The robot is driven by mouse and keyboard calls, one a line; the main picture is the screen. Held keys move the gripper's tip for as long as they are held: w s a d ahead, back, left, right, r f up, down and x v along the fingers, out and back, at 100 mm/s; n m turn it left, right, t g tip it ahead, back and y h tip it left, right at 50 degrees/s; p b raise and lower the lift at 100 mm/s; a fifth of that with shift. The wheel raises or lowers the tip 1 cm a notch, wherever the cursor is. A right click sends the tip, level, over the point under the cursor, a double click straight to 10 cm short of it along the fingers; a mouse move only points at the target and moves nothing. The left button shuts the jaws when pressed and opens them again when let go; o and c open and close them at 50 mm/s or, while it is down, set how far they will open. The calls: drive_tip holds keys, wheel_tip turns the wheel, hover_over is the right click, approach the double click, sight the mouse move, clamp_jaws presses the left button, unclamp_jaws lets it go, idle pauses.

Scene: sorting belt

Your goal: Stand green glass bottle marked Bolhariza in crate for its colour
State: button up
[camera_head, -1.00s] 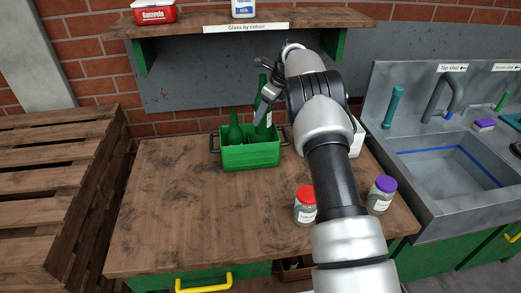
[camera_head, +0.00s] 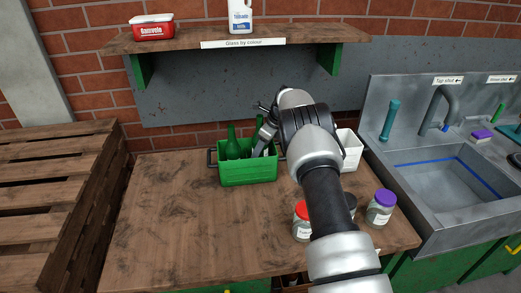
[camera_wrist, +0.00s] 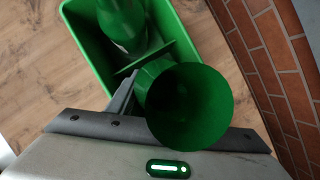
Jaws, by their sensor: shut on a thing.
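The green crate (camera_head: 248,175) stands at the back of the wooden bench, with a divider visible in the wrist view (camera_wrist: 150,57). One green bottle (camera_head: 232,146) stands in its left part. My gripper (camera_head: 265,137) is shut on a second green bottle (camera_head: 259,123) over the crate's right part. The held bottle's lower part is down behind the crate's front wall; I cannot tell whether it touches the floor. In the wrist view the held bottle (camera_wrist: 190,105) shows its round end close to the camera, across the divider from the other bottle (camera_wrist: 122,20). Its marking is unreadable.
A white crate (camera_head: 351,152) stands right of the green one, partly behind my arm. Jars with red (camera_head: 302,210) and purple (camera_head: 384,197) lids stand at the front right, with a dark-lidded jar beside my arm. A shelf (camera_head: 240,38) overhangs behind. The bench's left is clear.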

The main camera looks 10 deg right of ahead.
drive_tip(key=shift+f, duration=0.5)
drive_tip(key=shift+f+b, duration=0.1)
drive_tip(key=shift+b, duration=0.2)
drive_tip(key=o, duration=0.9)
